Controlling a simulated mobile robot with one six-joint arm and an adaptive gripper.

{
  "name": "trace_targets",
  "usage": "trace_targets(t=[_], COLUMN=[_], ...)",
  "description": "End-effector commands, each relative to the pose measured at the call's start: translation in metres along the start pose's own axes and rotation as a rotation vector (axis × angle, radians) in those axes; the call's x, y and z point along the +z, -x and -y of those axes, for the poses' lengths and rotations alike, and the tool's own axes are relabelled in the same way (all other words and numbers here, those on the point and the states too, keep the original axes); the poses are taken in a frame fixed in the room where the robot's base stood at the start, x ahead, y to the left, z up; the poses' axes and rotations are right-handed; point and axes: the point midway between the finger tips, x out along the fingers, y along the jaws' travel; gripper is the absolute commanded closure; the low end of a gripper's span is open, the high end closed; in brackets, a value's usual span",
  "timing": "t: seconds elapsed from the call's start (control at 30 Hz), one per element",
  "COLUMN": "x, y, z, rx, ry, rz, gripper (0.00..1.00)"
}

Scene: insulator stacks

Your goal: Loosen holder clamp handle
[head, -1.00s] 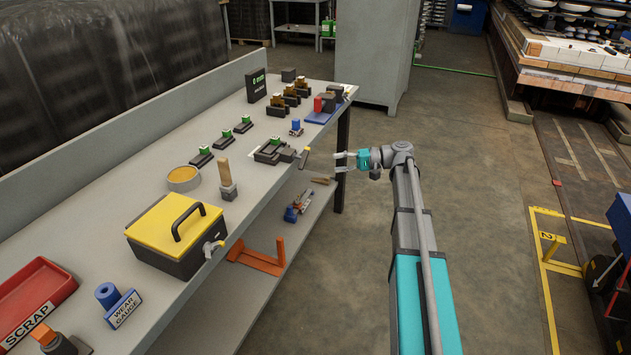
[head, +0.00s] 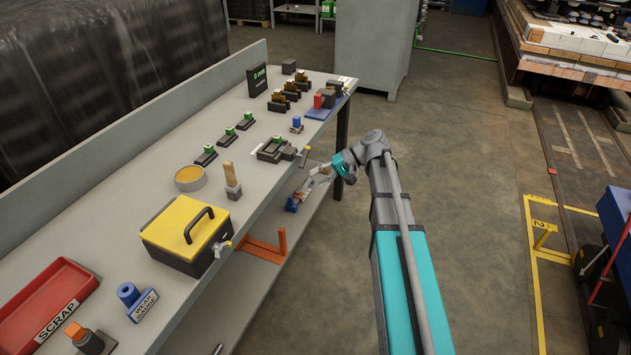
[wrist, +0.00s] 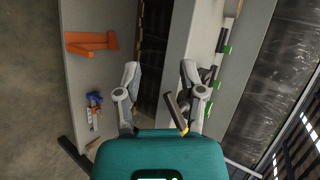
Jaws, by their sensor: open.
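The holder (head: 270,150), a dark block with a green-topped piece in it, sits near the front edge of the workbench. Its clamp handle (head: 305,154), a dark bar with a yellow tip, sticks out at the bench edge. In the wrist view the clamp handle (wrist: 177,112) appears just inside my right-hand finger, partly overlapping it. My gripper (head: 314,181) is open and empty, just off the bench front, below and right of the handle in the head view. Its two fingers are spread in the wrist view (wrist: 159,70). I cannot tell whether a finger touches the handle.
A yellow-lidded box (head: 188,232) with a black handle and a wooden-handled tool (head: 231,180) stand nearer on the bench. An orange bracket (head: 265,250) lies on the lower shelf (head: 230,285).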

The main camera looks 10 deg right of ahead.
Motion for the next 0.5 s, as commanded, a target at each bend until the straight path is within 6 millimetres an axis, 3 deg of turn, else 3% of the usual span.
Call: trace_targets(t=[0.5], x=[0.047], y=[-0.006], z=[0.019], rx=[0.226], ry=[0.015], rz=[0.022], gripper=[0.49])
